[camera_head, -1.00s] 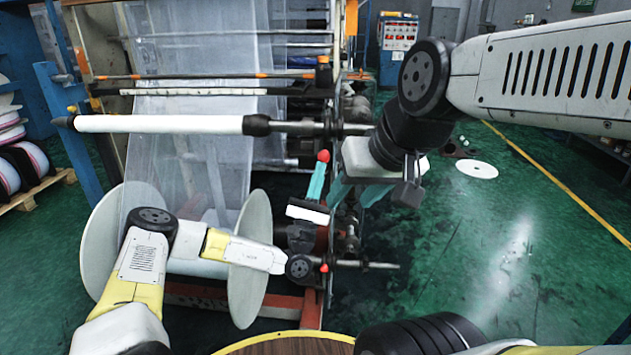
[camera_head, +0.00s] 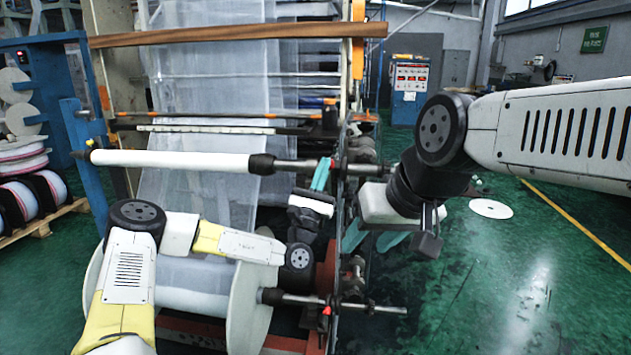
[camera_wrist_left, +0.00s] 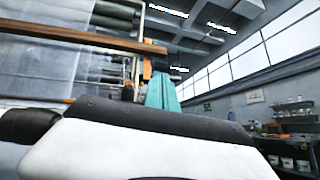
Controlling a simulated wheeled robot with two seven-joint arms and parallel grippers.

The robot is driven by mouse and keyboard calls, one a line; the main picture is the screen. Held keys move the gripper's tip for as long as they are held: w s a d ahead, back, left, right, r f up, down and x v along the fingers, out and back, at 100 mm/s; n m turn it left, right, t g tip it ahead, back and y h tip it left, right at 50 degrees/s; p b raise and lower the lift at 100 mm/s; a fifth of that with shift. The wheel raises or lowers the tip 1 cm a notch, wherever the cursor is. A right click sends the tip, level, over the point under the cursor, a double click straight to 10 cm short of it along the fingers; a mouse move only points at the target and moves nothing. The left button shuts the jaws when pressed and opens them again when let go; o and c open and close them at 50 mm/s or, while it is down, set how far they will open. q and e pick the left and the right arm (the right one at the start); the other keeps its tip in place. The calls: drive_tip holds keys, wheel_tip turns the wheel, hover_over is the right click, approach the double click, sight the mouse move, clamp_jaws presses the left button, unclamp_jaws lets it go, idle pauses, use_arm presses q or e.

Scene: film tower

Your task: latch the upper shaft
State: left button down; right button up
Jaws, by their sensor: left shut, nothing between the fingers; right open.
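The upper shaft (camera_head: 180,161), a white roll with dark ends, lies level across the machine and runs into the side frame on the right. A red knob (camera_head: 326,162) is at the shaft's right end, about level with it. My left gripper (camera_head: 321,172) is shut and empty, its teal fingers pointing up just below the knob; I cannot tell whether they touch it. In the left wrist view the shut fingers (camera_wrist_left: 160,90) point up, and the knob is not clear. My right gripper (camera_head: 374,238) is open and empty, lower, right of the side frame.
A lower shaft (camera_head: 380,309) with a film reel (camera_head: 250,300) and another red knob (camera_head: 326,311) sits beneath. A brown bar (camera_head: 230,34) crosses above. A control cabinet (camera_head: 410,85) stands behind.

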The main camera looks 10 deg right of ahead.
use_arm(q)
drive_tip(key=shift+w+d+r, duration=0.15)
drive_tip(key=shift+w+r, duration=0.1)
drive_tip(key=shift+w, duration=0.3)
drive_tip(key=shift+w+d+r, duration=0.15)
drive_tip(key=shift+w+r, duration=0.1)
drive_tip(key=shift+w, duration=0.25)
drive_tip(key=shift+w+d+r, duration=0.15)
drive_tip(key=shift+w+r, duration=0.1)
drive_tip(key=shift+w, duration=0.3)
drive_tip(key=shift+a, duration=0.1)
